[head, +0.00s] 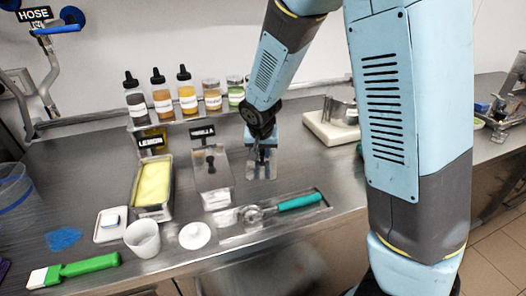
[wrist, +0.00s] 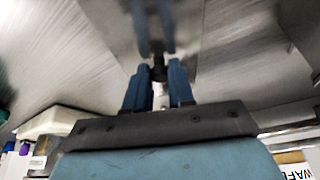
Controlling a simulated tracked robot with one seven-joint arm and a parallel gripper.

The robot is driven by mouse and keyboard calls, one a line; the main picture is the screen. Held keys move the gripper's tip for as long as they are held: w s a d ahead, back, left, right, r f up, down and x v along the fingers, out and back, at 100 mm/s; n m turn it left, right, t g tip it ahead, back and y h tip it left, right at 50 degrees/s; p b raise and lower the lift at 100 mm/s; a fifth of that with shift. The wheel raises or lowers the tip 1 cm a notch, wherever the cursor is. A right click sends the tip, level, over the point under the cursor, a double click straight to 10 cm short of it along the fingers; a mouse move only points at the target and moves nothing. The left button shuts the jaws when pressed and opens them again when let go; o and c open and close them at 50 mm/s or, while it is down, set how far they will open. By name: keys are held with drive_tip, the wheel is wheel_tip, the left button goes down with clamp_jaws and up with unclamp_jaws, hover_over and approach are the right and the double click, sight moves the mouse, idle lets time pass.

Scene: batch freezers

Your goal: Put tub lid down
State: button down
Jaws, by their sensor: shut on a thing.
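My gripper (head: 262,152) is shut on the dark knob (wrist: 158,73) of a flat metal tub lid (wrist: 105,20). In the head view the lid (head: 262,172) is level, at or just above the steel counter right of the vanilla tub; I cannot tell whether it touches. The wrist view shows both fingers (wrist: 158,84) around the knob and their reflection in the lid. The lemon tub (head: 137,198) is open, with yellow contents. The vanilla tub (head: 216,199) has a metal cover with a dark knob.
A teal-handled scoop (head: 298,202) lies in a tray in front. A white cup (head: 142,240), a white disc (head: 195,236) and a green-handled spatula (head: 90,265) are at front left. Several bottles (head: 186,95) stand behind. A white scale (head: 328,131) is at back right.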

drive_tip(key=c, duration=1)
unclamp_jaws()
drive_tip(key=shift+f, duration=0.1)
drive_tip(key=shift+o, duration=0.2)
drive_tip(key=v, duration=1.2)
drive_tip(key=s+d+r, duration=0.7)
drive_tip(key=d+r, duration=0.1)
drive_tip(key=d, duration=0.4)
drive_tip(key=s+d+r, duration=0.2)
drive_tip(key=s+d, duration=0.1)
drive_tip(key=s, duration=0.3)
drive_tip(key=s+d+r+n+t, duration=0.1)
drive_tip(key=s+d+r, duration=0.1)
drive_tip(key=s+d, duration=0.2)
drive_tip(key=s, duration=0.3)
drive_tip(key=shift+s+d, duration=0.15)
drive_tip(key=shift+s, duration=0.15)
drive_tip(key=shift+r, duration=0.15)
